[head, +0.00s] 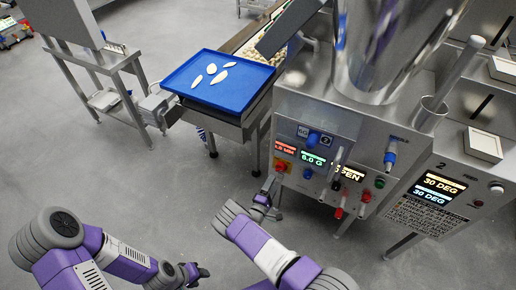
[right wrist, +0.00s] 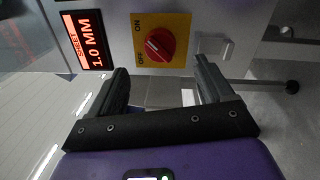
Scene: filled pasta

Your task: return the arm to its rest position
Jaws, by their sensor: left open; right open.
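My right arm reaches up from the bottom middle of the head view. Its gripper (head: 268,194) is close to the lower left of the machine's front panel. In the right wrist view, the right gripper (right wrist: 163,78) has its two dark fingers spread apart, with nothing held between them. A red rotary switch (right wrist: 160,44) on a yellow plate marked ON and OFF lies just beyond the fingers; I see no clear contact. My left gripper (head: 198,272) is low in the head view, over the floor, empty and away from the machine.
The steel machine (head: 318,112) with lit displays, knobs and levers fills the right side. A blue tray (head: 185,78) with several pale pasta pieces stands at its left. A steel stand (head: 112,62) is at the upper left. Grey floor (head: 120,180) between is clear.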

